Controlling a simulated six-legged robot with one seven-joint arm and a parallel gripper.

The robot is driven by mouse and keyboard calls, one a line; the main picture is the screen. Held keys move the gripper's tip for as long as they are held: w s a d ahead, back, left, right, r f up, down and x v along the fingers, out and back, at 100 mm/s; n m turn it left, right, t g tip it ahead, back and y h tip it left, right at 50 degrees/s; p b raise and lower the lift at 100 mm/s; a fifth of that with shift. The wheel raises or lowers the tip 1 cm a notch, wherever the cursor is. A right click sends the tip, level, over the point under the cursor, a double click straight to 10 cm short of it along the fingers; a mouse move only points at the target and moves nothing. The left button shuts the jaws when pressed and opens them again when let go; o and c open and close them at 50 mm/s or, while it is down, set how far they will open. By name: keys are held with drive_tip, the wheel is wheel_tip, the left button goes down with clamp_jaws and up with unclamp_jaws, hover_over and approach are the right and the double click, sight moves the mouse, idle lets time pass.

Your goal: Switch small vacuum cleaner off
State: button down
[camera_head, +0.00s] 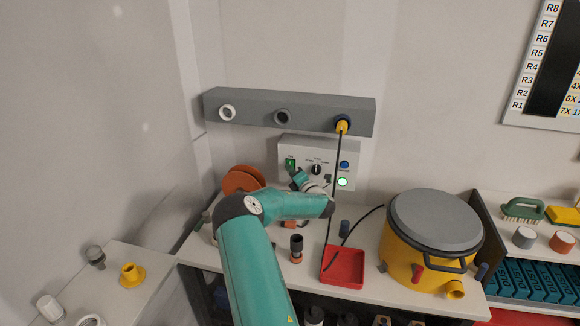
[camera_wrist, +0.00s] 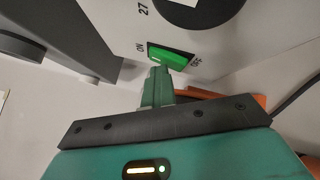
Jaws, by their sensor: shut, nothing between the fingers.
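A pale control box (camera_head: 345,160) is on the back wall with a green rocker switch (camera_head: 290,164), a black knob (camera_head: 316,169), a blue button (camera_head: 344,165) and a bright green lamp (camera_head: 343,182). In the wrist view the green switch (camera_wrist: 172,56) lies between the labels ON and OFF. My gripper (camera_wrist: 158,74) is shut and empty, its tips right at the switch's lower edge; I cannot tell whether they touch. In the head view my gripper (camera_head: 298,178) is just below the switch. A yellow drum with a grey lid (camera_head: 430,235), seemingly the vacuum cleaner, stands on the bench.
A grey rail (camera_head: 250,109) with ports runs above the box; a black cable hangs from its yellow plug (camera_head: 342,126). A red tray (camera_head: 343,268), a dark-and-orange fitting (camera_head: 296,248) and an orange disc (camera_head: 241,179) are on the bench. Shelves with brushes stand at the right.

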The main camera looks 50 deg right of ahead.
drive_tip(key=shift+d+r, duration=0.5)
drive_tip(key=shift+d, duration=0.05)
drive_tip(key=shift+s+a+f, duration=0.1)
drive_tip(key=shift+f, duration=0.15)
drive_tip(key=shift+a, duration=0.2)
idle(0.3)
drive_tip(key=shift+a, duration=0.15)
drive_tip(key=shift+s+a+r, duration=0.1)
drive_tip(key=shift+s+a, duration=0.2)
drive_tip(key=shift+a, duration=0.45)
drive_tip(key=shift+s+a+r, duration=0.1)
drive_tip(key=shift+s+a, duration=0.2)
drive_tip(key=shift+a, duration=0.5)
drive_tip(key=shift+s+a, duration=0.3)
drive_tip(key=shift+a, duration=0.45)
